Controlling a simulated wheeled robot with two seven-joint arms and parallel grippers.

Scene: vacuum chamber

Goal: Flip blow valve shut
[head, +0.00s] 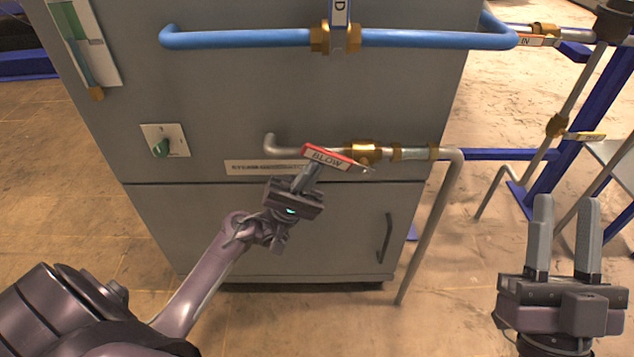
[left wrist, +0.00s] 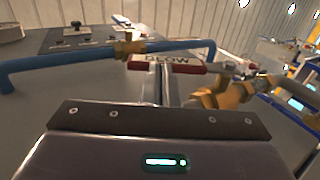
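The blow valve has a red handle with a white BLOW label (head: 328,158). The handle lies nearly along the pipe, its left end slightly raised, left of the brass valve body (head: 368,152). My left gripper (head: 310,172) is at the handle's left part, its fingers close together. In the left wrist view the handle (left wrist: 168,65) crosses just beyond the fingers. Whether it lies between the fingertips or only against them is hidden. My right gripper (head: 565,205) is open and empty at the lower right, away from the valve.
The grey cabinet (head: 290,225) stands behind the valve. A blue pipe (head: 240,38) with another valve runs above. The grey blow pipe (head: 430,225) bends down to the floor at right. A blue frame (head: 570,150) with pipes stands farther right.

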